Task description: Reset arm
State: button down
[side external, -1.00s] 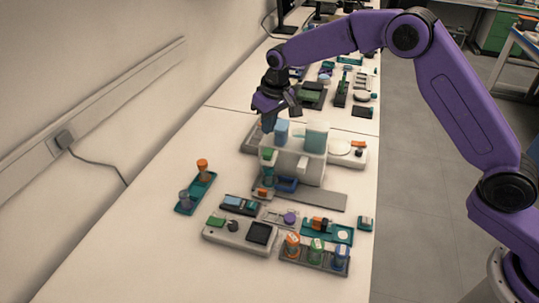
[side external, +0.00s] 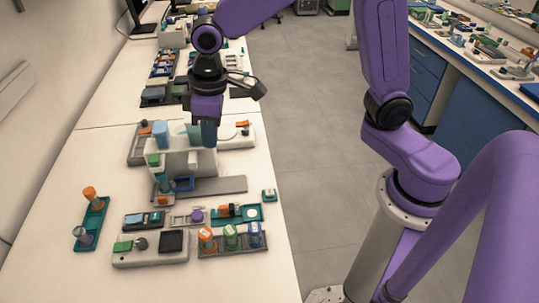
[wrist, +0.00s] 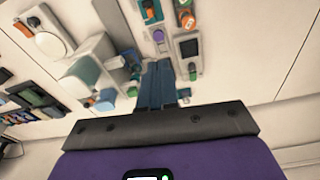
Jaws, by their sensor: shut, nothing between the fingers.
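My gripper (side external: 209,142) points down with its blue fingers together and holds nothing. In the side view it overlaps the right part of the white microscope-like device (side external: 203,163); I cannot tell the exact gap.
A grey console (side external: 150,250), a rack with orange, green and blue capped vials (side external: 232,243) and a teal tray (side external: 92,224) stand at the table's front. More small equipment fills the back. The table's front left corner is clear. Grey floor (side external: 305,150) lies to the right.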

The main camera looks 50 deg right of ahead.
jog(key=s+d+n, duration=0.2)
jog(key=s+d, duration=0.5)
jog(key=s, duration=0.4)
jog(key=s+d+n+g, duration=0.1)
jog(key=s+d+n, duration=0.1)
jog(key=s+d, duration=0.5)
jog(key=s, duration=0.4)
jog(key=shift+f+n, duration=0.3)
jog(key=shift+n, duration=0.1)
